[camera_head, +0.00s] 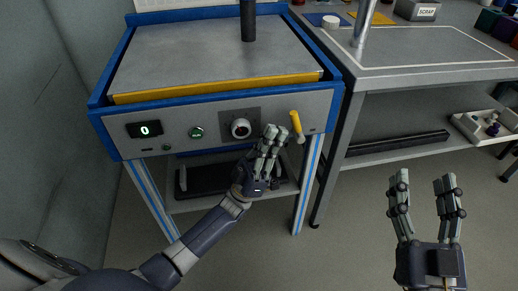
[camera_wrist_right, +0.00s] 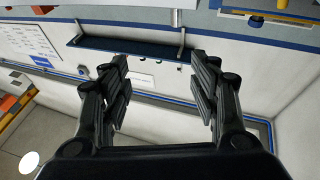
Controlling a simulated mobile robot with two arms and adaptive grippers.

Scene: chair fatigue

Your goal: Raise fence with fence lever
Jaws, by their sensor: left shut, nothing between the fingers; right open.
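The fence lever (camera_head: 296,124) is a yellow handle on the right side of the machine's grey front panel. The yellow fence (camera_head: 215,88) is a bar along the front edge of the machine's grey top. My left gripper (camera_head: 276,133) is shut and empty in front of the panel, just left of the lever's lower end; I cannot tell whether it touches the lever. My right gripper (camera_head: 425,180) is open and empty, over the floor to the right, well away from the machine. The right wrist view shows its open fingers (camera_wrist_right: 160,80) with nothing between them.
The panel also holds a display reading 0 (camera_head: 145,130), a green button (camera_head: 197,132) and a round knob (camera_head: 240,128). A black post (camera_head: 248,20) stands above the machine's top. A grey workbench (camera_head: 440,50) stands to the right. The floor in front is clear.

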